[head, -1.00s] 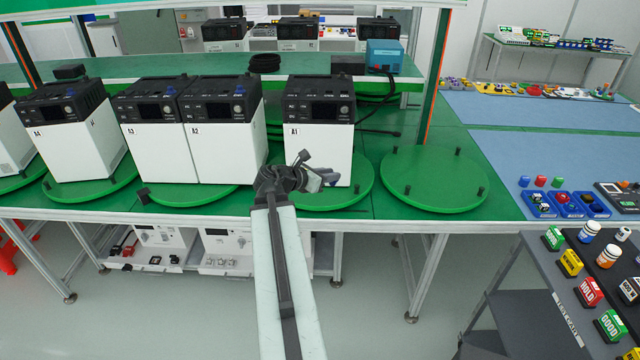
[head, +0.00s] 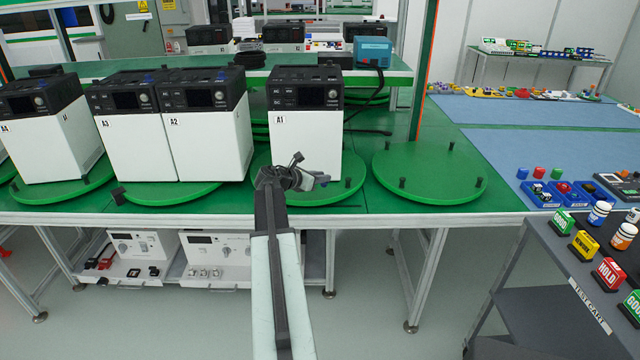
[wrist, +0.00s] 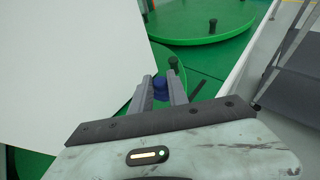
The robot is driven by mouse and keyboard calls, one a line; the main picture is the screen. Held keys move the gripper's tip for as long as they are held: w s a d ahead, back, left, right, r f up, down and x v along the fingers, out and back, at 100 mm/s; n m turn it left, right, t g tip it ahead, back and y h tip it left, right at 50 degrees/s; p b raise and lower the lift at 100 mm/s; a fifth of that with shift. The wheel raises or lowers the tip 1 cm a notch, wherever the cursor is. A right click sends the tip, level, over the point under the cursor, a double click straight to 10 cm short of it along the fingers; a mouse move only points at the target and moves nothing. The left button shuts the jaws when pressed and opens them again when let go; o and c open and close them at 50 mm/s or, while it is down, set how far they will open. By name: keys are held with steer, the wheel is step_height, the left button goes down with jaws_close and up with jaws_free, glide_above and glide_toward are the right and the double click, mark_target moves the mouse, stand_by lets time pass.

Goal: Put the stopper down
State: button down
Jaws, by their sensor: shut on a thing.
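A dark blue piece, apparently the stopper (wrist: 159,88), sits between the two grey fingers of my gripper (wrist: 161,82) in the wrist view. My gripper is shut on it. In the head view my gripper (head: 316,180) is in front of the white unit A1 (head: 306,147), at the near part of the green turntable (head: 345,190) under it. The stopper is too small there to make out clearly. I cannot tell whether it touches the surface below. A black peg (wrist: 173,63) stands just beyond the fingertips in the wrist view.
An empty green turntable (head: 430,178) with black pegs is to the right. Units A2 (head: 208,140) and A3 (head: 132,140) stand to the left. A black block (head: 119,195) lies by their turntable's edge. A grey test cart (head: 548,270) is at the right front.

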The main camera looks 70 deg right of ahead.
steer(key=d, duration=0.1)
steer(key=w+d, duration=0.1)
steer(key=shift+w+d+f, duration=0.15)
steer(key=shift+d, duration=0.25)
step_height(320, 180, down, 4)
steer(key=b, duration=0.4)
steer(key=shift+a+r, duration=0.1)
steer(key=shift+r, duration=0.15)
steer(key=shift+f, duration=0.15)
steer(key=c, duration=1.3)
jaws_free()
